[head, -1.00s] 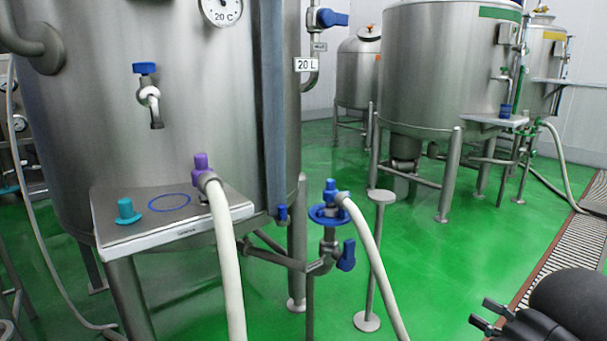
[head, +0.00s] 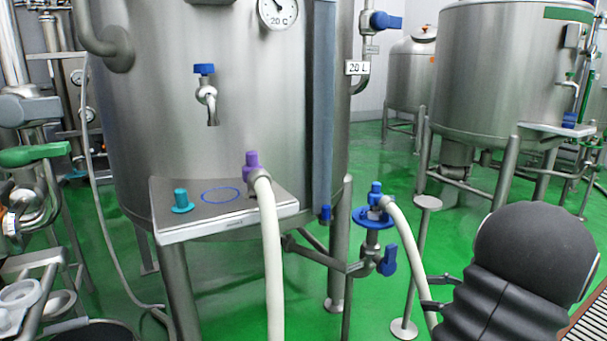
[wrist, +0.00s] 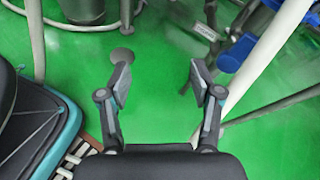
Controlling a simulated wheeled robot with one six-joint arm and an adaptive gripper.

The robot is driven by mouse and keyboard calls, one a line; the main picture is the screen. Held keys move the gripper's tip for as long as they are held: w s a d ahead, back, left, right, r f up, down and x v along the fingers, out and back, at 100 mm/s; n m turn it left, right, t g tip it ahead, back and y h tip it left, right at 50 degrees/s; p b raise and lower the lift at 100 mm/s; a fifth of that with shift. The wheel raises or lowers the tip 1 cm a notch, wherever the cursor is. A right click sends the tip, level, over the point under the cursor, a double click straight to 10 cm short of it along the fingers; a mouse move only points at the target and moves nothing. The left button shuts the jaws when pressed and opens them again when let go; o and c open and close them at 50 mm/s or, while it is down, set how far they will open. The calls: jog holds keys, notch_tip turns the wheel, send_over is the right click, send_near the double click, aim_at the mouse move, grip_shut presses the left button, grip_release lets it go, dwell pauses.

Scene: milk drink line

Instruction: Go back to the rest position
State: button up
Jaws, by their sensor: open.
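My gripper (wrist: 158,88) is open and empty in the wrist view, its two fingers apart over the green floor. In the head view my gripper's fingers (head: 432,292) show at the lower right, beside the white hose on the blue-capped valve, with my dark arm next to them. I cannot tell from this view whether they touch the hose. A small shelf (head: 240,222) on the big steel tank (head: 150,120) bears a teal cap (head: 181,202), a blue ring mark (head: 221,195) and the purple-ended hose (head: 269,245).
A blue valve (head: 387,259) and a thin steel post (head: 419,255) stand right of the shelf. More tanks (head: 490,75) stand behind. Pipework with a green handle (head: 35,155) is at the left. Green floor (head: 372,190) lies open between the tanks.

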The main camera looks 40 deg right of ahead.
jog(key=w+a+r+n+g, duration=0.2)
jog(key=w+a+n+g, duration=0.15)
jog(key=a, duration=0.45)
jog(key=w+a+r+n+g+y+p, duration=0.1)
jog(key=w+a+n+g, duration=0.1)
jog(key=w+a+n, duration=0.45)
jog(key=w+a+r+n+g, duration=0.2)
jog(key=w+a+g, duration=0.1)
jog(key=a, duration=0.7)
jog(key=s+a+r+n+h, duration=0.2)
jog(key=s+a+n, duration=0.1)
jog(key=a+n, duration=0.5)
jog(key=s+a+r+n+h+p, duration=0.1)
jog(key=s+a+r+n+h, duration=0.1)
jog(key=a+n, duration=0.7)
jog(key=s+a+t+h, duration=0.1)
jog(key=a, duration=0.2)
jog(key=shift+s+a+h+p, duration=0.3)
jog(key=shift+s+a, duration=0.05)
jog(key=shift+a, duration=0.05)
